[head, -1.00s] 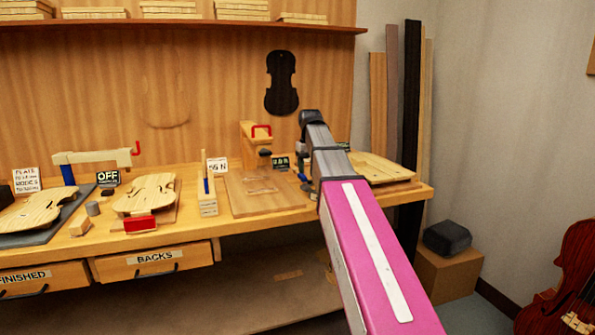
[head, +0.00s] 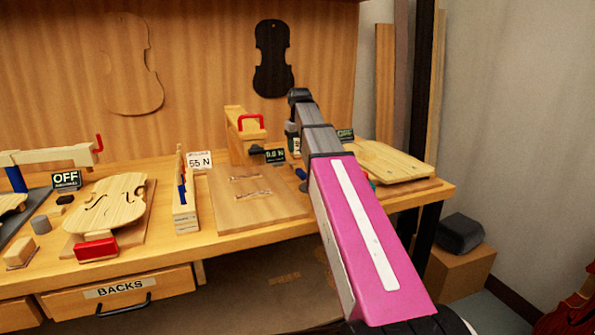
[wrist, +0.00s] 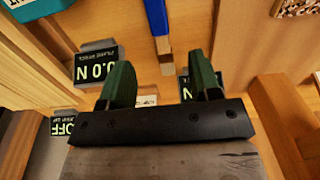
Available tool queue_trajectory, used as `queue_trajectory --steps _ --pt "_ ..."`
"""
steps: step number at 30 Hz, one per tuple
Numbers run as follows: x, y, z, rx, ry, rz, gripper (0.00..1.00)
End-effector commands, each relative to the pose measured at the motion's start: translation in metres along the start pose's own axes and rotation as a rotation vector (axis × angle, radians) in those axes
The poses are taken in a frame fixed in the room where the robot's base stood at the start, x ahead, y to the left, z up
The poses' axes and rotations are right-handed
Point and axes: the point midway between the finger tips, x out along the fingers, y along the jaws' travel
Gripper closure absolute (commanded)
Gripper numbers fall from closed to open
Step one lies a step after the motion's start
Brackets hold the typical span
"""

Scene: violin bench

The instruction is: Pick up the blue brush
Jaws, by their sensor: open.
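The blue brush (wrist: 157,18) shows at the top middle of the wrist view, with its blue handle upward and a pale tip pointing down toward the gap between my fingers. In the head view a small blue piece (head: 300,174), which looks like part of it, shows beside my arm near the 0.0 N display; the rest is hidden. My gripper (wrist: 160,84) is open, its two dark green fingers apart with nothing held between them. The brush tip appears in line with the gap; how far away it is I cannot tell. In the head view my arm mostly hides the gripper.
The 0.0 N display (head: 274,155) and a wooden fixture with a red handle (head: 250,122) stand close by. A flat board (head: 225,200) lies left of my arm, a violin plate (head: 392,160) right. A wooden block (head: 185,216) holds an upright blue-handled item.

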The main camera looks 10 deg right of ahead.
Motion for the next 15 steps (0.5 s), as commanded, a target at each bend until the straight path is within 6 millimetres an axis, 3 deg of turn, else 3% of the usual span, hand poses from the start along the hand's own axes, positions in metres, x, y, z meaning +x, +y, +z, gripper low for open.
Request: queue_trajectory --steps 6,15 --pt "0.033 0.0 0.001 0.0 -0.002 0.0 0.43" --pt "0.052 0.001 0.001 0.0 -0.001 0.0 0.43"
